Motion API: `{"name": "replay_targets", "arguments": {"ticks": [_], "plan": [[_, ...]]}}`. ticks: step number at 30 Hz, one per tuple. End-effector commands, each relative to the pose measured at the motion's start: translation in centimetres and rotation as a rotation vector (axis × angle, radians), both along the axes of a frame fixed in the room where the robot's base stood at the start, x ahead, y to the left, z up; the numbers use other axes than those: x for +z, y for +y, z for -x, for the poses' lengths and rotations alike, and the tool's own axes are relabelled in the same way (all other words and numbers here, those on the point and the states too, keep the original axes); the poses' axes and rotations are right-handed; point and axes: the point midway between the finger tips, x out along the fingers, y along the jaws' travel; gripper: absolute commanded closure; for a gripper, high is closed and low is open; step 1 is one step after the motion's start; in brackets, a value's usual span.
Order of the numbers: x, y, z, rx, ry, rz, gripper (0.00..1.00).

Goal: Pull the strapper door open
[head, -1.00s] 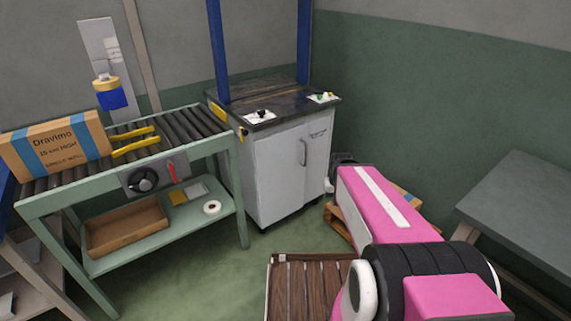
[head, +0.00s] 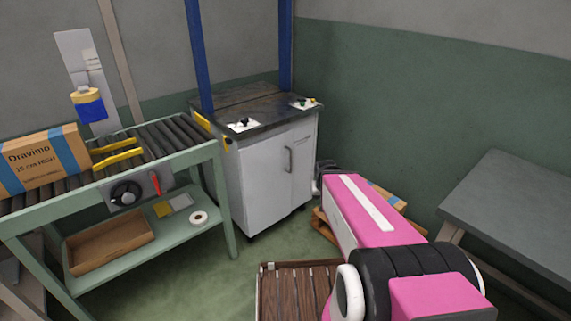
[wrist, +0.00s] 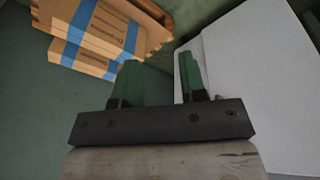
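The strapper (head: 225,175) is a white cabinet with a dark top and two blue posts, at the centre of the head view. Its door (head: 297,172) looks shut and carries a grey upright handle (head: 288,160). My gripper is mostly hidden behind my pink arm in the head view, close to the right of the door. In the wrist view my gripper (wrist: 160,78) has two green fingers spread apart, with nothing between them. A white cabinet panel (wrist: 268,85) lies right of the fingers there.
A green roller conveyor (head: 222,200) with a Dravimo box (head: 38,160) stands at left. A slatted wooden pallet (head: 290,290) lies at the front. Strapped cartons (wrist: 95,35) on a pallet lie beyond my gripper. A grey table (head: 520,205) stands at right.

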Motion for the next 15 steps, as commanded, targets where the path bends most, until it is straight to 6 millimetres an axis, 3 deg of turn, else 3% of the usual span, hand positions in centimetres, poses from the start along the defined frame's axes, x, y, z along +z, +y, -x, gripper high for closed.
{"name": "replay_targets", "arguments": {"ticks": [1, 8, 15], "plan": [[-0.5, -0.5, -2.0, -0.009, -0.065, 0.020, 0.61], [-1.0, -2.0, -10.2, -0.008, -0.435, 0.086, 0.61], [-0.2, -1.1, -17.4, 0.085, -0.822, 0.052, 0.61]]}}
